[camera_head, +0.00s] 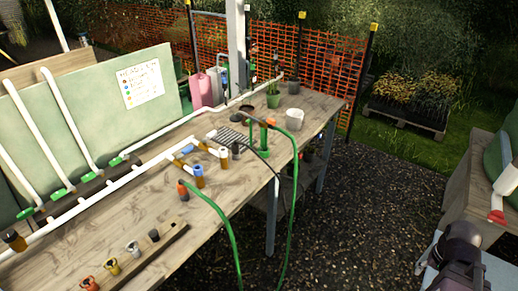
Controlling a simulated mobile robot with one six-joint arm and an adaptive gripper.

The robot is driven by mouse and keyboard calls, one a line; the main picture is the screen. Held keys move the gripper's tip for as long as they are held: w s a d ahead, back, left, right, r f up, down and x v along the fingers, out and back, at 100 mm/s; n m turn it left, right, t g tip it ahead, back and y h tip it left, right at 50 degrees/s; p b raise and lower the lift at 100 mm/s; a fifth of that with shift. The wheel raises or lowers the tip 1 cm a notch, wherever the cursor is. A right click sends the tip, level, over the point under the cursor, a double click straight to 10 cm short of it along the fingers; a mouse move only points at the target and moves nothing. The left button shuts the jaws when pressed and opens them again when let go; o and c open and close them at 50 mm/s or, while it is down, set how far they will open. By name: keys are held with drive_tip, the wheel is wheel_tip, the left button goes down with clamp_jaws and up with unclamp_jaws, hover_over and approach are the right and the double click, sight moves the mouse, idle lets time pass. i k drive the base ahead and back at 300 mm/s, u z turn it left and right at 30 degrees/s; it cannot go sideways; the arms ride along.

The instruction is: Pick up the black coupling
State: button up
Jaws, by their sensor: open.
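The black coupling (154,235) is a short dark cylinder at the right end of a row of couplings on a wooden strip (172,238). The strip lies along the near edge of the wooden bench (130,210). Nothing stands in front of the coupling. A dark part of my own arm, which may include my gripper (458,258), shows at the lower right, well away from the bench. I cannot make out its fingertips, and nothing is seen held there.
Orange (90,284), yellow (111,267) and grey (133,249) couplings share the strip. A green hose (222,215) drops over the bench edge to the right. White pipes (100,203) lie farther back. Open gravel (350,220) separates the bench from my arm.

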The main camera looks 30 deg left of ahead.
sight(235, 148)
drive_tip(key=z, duration=1.05)
drive_tip(key=k, duration=1)
drive_tip(key=u, duration=3.95)
drive_tip(key=i, duration=0.1)
drive_tip(key=z, duration=1.9)
